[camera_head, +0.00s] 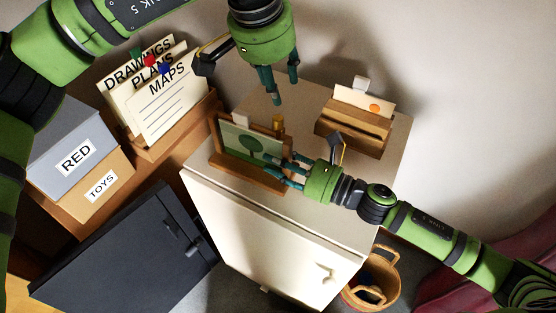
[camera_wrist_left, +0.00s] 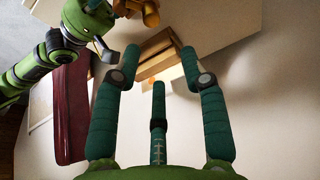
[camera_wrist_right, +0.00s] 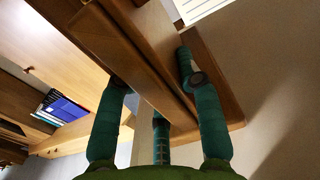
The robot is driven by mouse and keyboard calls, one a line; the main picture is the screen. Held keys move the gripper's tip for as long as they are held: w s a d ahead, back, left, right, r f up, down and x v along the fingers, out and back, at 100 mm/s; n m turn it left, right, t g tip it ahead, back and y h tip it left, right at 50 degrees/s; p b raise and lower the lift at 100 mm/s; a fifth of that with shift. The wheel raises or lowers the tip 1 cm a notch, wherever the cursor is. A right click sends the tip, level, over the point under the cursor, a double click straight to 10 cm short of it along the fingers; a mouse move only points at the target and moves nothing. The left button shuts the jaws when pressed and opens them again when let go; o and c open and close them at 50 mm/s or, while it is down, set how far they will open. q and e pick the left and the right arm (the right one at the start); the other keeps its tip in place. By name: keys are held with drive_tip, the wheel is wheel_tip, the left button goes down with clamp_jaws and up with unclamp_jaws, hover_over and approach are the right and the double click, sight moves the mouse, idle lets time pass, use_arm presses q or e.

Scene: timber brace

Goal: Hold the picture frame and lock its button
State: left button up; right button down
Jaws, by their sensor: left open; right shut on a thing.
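The picture frame (camera_head: 251,142), wooden with a green tree picture, stands on the white cabinet top. My right gripper (camera_head: 293,170) is shut on its right side. In the right wrist view, the fingers close around the wooden frame (camera_wrist_right: 150,60). A small brass-coloured knob (camera_head: 278,122), perhaps the button, shows just behind the frame; its lower part is hidden. My left gripper (camera_head: 281,88) is open and empty, fingers pointing down, above and behind the frame, apart from the knob. In the left wrist view, its spread fingers (camera_wrist_left: 159,62) hold nothing.
A wooden card holder (camera_head: 353,128) stands at the cabinet's back right. A small white block (camera_head: 241,118) is by the frame's top left. Left are a folder rack (camera_head: 178,128) and boxes (camera_head: 75,152). A basket (camera_head: 372,280) is below right. The cabinet top's front (camera_head: 300,218) is clear.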

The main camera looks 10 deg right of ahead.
sight(277, 119)
use_arm(q)
drive_tip(key=shift+r+n, duration=0.3)
drive_tip(key=shift+n, duration=0.4)
use_arm(e)
drive_tip(key=shift+f, duration=0.15)
use_arm(q)
drive_tip(key=shift+f, duration=4.35)
drive_tip(key=c, duration=0.7)
drive_tip(key=shift+c, duration=0.2)
drive_tip(key=shift+a+m, duration=0.1)
drive_tip(key=shift+m, duration=1.9)
drive_tip(key=o, duration=0.7)
